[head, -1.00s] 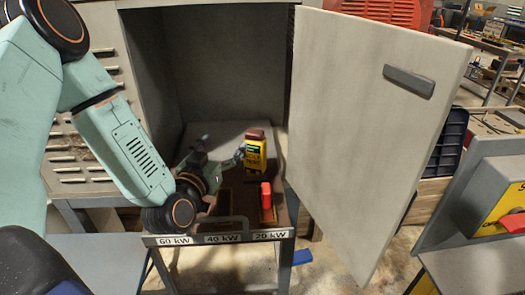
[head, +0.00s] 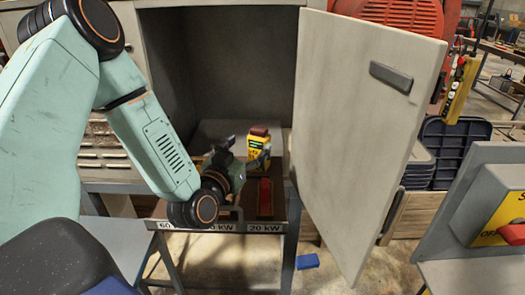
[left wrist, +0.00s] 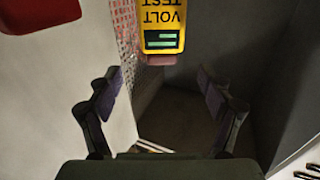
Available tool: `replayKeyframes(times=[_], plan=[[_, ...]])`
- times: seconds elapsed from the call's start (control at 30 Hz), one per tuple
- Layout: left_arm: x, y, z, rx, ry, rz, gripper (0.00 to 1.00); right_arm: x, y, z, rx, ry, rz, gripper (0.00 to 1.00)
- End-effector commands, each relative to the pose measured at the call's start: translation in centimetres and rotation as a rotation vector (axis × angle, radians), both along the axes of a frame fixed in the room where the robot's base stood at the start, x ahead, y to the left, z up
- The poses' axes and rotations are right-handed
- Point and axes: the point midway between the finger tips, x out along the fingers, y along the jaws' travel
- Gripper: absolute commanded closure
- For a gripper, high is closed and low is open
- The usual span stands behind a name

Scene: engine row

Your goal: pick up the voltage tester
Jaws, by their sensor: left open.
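The voltage tester (head: 258,150) is a small yellow device with a dark red top. It stands upright inside the open grey cabinet, at the right of the opening. In the left wrist view the tester (left wrist: 163,25) shows upside down at the top, with "VOLT TEST" lettering and green bars. My left gripper (head: 243,152) is just left of and in front of it in the head view, partly overlapping its edge. In the left wrist view the gripper (left wrist: 160,90) has its fingers wide apart with nothing between them; the tester lies beyond the fingertips. My right gripper is not seen.
The cabinet door (head: 355,130) stands open on the right. A red handle-like piece (head: 265,195) is in front of the tester, above the "20 kW" label (head: 265,228). A blue block (head: 307,261) lies on the floor. The cabinet's side walls limit room around the gripper.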

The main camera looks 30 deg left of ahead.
Motion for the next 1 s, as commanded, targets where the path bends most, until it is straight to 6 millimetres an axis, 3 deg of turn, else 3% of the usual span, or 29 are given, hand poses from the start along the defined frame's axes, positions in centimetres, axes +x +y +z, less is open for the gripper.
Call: replayKeyframes(times=[0.5,0.83,1.0], plan=[[6.5,1.0,0.1,0.003,-0.002,-0.001,0.21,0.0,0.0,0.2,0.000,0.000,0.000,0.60],[7.0,0.9,0.0,-0.001,-0.001,0.000,0.22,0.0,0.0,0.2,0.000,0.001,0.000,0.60],[6.9,0.8,0.1,0.000,-0.001,0.000,0.36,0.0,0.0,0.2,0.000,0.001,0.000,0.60]])
